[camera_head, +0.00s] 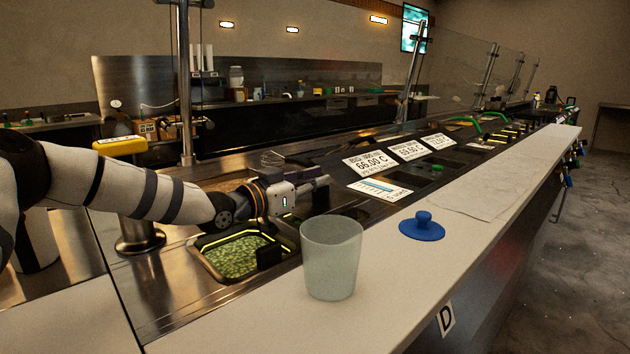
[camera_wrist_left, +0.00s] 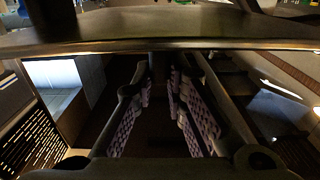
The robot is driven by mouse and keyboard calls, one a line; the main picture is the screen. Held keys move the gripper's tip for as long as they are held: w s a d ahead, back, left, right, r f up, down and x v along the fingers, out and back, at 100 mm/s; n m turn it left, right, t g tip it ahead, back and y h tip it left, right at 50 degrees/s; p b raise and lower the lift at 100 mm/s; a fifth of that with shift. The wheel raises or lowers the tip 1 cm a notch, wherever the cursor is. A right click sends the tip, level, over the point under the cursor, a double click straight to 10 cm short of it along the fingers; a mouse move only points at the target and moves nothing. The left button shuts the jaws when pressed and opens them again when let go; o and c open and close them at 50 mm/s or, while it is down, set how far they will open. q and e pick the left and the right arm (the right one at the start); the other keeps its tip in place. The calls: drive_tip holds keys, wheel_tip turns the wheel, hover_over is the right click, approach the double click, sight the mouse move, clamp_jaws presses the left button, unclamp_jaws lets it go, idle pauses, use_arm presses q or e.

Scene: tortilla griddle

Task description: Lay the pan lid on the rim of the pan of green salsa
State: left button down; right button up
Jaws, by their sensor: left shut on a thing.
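The pan of green salsa (camera_head: 240,256) is sunk in the steel counter, its rim edged in yellow-green. A dark block shape covers its right part; I cannot tell what it is. My left gripper (camera_head: 322,184) is above the counter, beyond and right of this pan, pointing right. In the left wrist view its fingers (camera_wrist_left: 163,95) close together towards a broad grey metal sheet with a bright edge, apparently the pan lid (camera_wrist_left: 90,38). In the head view the lid cannot be made out clearly. My right gripper is not in view.
A frosted cup (camera_head: 331,262) stands on the white ledge (camera_head: 395,285) in front of the salsa pan. A blue knobbed lid (camera_head: 422,229) lies further right on it. Placards (camera_head: 368,163) stand behind. A steel post (camera_head: 186,90) rises behind my left arm.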

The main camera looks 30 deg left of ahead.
use_arm(q)
drive_tip(key=shift+s+f, duration=0.1)
drive_tip(key=shift+f, duration=0.55)
drive_tip(key=c, duration=1.8)
unclamp_jaws()
drive_tip(key=shift+f, duration=0.1)
drive_tip(key=shift+o, duration=1)
drive_tip(key=shift+s+f, duration=0.1)
drive_tip(key=shift+f, duration=0.1)
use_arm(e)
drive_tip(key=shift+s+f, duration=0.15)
use_arm(q)
drive_tip(key=shift+r, duration=0.6)
drive_tip(key=p+v, duration=0.1)
drive_tip(key=v, duration=0.2)
drive_tip(key=r+p+v, duration=0.1)
drive_tip(key=v, duration=0.2)
drive_tip(key=shift+s+a+r, duration=0.15)
drive_tip(key=shift+s, duration=0.05)
drive_tip(key=shift+s+a, duration=0.1)
drive_tip(key=shift+s, duration=0.2)
drive_tip(key=shift+f, duration=0.3)
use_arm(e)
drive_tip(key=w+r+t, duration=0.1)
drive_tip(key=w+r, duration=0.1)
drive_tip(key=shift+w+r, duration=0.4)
